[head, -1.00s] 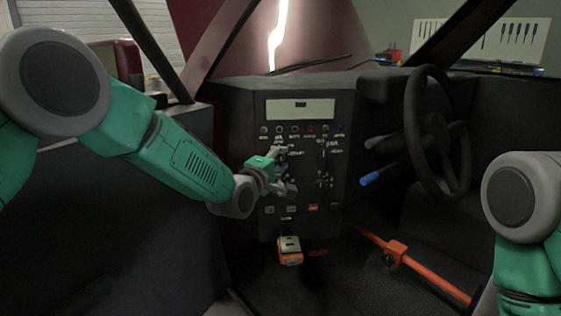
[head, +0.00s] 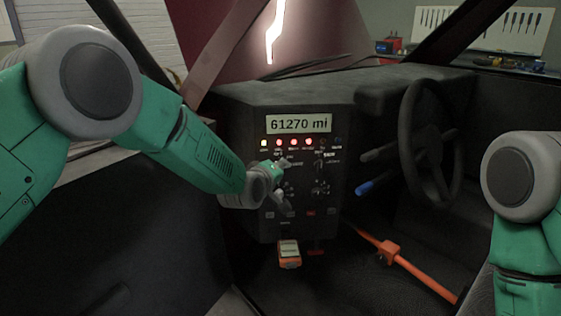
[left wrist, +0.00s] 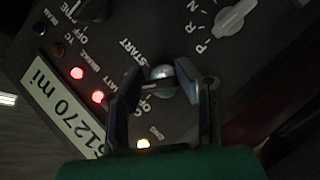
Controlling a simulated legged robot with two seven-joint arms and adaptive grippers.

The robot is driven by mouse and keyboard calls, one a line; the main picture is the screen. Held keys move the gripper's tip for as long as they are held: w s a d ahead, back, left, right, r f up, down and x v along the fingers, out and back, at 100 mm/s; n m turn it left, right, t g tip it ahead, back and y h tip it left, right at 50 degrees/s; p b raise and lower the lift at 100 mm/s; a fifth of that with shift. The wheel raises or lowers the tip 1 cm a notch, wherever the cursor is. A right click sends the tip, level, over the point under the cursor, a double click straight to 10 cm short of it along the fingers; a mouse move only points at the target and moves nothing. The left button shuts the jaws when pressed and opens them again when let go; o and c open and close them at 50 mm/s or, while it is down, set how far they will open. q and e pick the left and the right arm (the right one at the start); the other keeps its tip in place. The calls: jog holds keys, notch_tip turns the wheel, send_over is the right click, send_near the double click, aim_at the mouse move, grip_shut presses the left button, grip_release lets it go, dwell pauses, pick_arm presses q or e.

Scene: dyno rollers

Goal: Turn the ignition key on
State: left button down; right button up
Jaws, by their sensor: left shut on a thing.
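The ignition key shows in the left wrist view as a small round silver piece (left wrist: 162,76) with a dark slot, on the dark dash panel (left wrist: 85,22). Labels START, OFF and another by it ring the key. My left gripper (left wrist: 166,88) has one finger on each side of it and is shut on it. In the head view my left gripper (head: 281,183) is against the panel and hides the key. The display (head: 299,123) is lit and reads 61270 mi. Several warning lights (head: 293,142) below it glow red, one yellowish. My right gripper is out of view.
A gear selector knob (left wrist: 236,17) marked P, R, N is near the key. The steering wheel (head: 436,135) and a blue-tipped lever (head: 364,188) are to the right. An orange bar (head: 424,273) crosses the floor area. An orange and white box (head: 289,254) is below the panel.

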pick_arm(q)
jog(key=shift+s+f+m+g+y+p, duration=0.15)
jog(key=shift+f+m+g+y+p, duration=0.2)
jog(key=shift+m+y+p, duration=0.5)
jog(key=c, duration=1.2)
grip_release()
jog(key=shift+r, duration=0.1)
jog(key=shift+r, duration=0.15)
